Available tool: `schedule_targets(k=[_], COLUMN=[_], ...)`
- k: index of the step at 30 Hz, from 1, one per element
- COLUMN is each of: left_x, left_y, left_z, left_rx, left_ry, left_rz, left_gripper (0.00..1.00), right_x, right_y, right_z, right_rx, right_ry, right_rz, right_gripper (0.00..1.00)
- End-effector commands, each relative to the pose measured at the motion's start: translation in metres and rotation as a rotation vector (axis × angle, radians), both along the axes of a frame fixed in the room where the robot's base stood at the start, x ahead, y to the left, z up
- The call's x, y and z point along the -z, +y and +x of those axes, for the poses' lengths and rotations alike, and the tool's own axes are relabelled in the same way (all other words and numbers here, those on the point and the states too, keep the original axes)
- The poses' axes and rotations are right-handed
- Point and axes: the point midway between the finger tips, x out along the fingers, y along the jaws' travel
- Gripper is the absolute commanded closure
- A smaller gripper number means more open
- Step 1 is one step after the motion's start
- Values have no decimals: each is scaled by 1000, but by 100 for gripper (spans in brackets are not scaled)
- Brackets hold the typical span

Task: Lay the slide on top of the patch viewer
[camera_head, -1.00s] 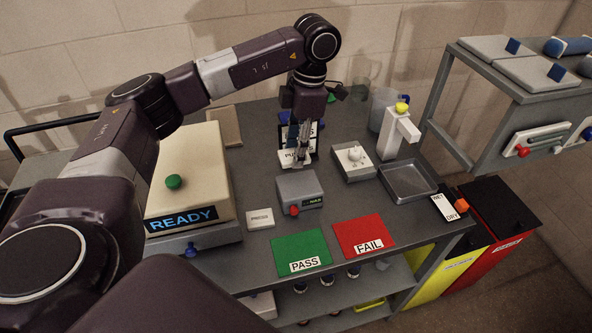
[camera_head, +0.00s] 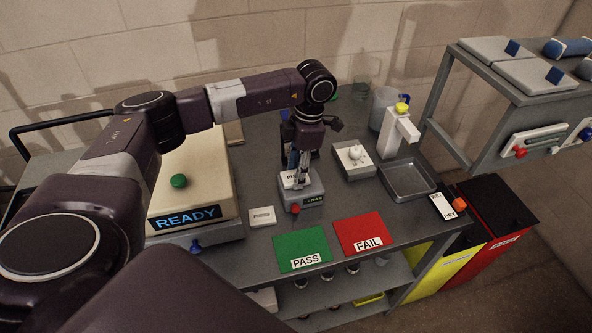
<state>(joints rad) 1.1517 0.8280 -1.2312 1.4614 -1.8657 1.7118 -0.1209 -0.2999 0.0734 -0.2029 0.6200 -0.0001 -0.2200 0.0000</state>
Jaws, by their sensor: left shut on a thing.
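The patch viewer looks to be the small grey box (camera_head: 314,201) with a red knob and a dark label, at the middle of the bench. My left gripper (camera_head: 299,184) points down over the top of this box, with its fingers shut. The slide looks to be the small white plate (camera_head: 287,180) with dark lettering at the fingers, partly hidden by them. It is over the back left part of the box's top. I cannot tell whether it touches the box. My right gripper is not in view.
A beige machine reading READY (camera_head: 190,180) stands left. A white PRESS pad (camera_head: 262,216), a green PASS mat (camera_head: 300,245) and a red FAIL mat (camera_head: 362,230) lie in front. A knobbed box (camera_head: 353,165), white dispenser (camera_head: 398,135) and grey tray (camera_head: 408,180) stand right.

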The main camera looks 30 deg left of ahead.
Motion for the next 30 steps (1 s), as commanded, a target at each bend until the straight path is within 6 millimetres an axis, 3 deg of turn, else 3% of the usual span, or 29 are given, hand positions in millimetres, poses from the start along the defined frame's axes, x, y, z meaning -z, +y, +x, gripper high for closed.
schedule_targets(k=[6,17,20,30], left_x=[1,-5,-18,-90], left_y=[0,-1,-2,-10], left_z=[0,1,4,12], left_rx=[0,0,1,1], left_ry=[0,-2,-6,-6], left_rz=[0,-1,0,-2], left_gripper=[46,46,46,46], right_x=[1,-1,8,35], right_y=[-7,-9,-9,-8], right_z=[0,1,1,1], right_rx=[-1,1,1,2], right_ry=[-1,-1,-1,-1], right_rz=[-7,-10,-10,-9], right_gripper=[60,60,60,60])
